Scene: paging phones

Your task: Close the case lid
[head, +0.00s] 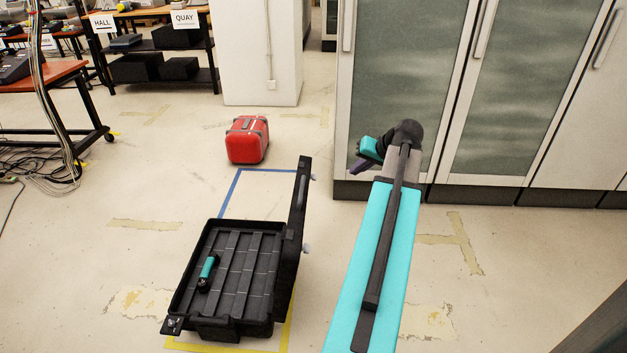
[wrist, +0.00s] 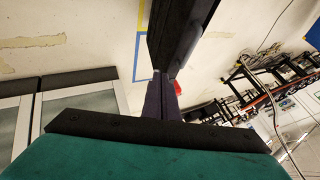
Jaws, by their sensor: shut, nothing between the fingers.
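The black case (head: 186,282) lies open on the floor, its base tray facing up. Its lid (head: 297,215) stands nearly upright along the right side, edge-on to me. A small teal and black handheld device (head: 207,272) lies in the left part of the tray. My gripper (head: 355,168) is to the right of the lid's top edge, its fingers pointing left and down. In the wrist view, my gripper (wrist: 161,80) is shut and empty, with the dark lid (wrist: 178,32) just beyond the fingertips. I cannot tell whether they touch.
A red case (head: 247,139) stands on the floor behind. Blue tape (head: 235,186) and yellow tape (head: 288,330) mark the floor around the black case. Cabinets (head: 400,90) stand close at the right. A cable-strewn table (head: 45,75) is at the left.

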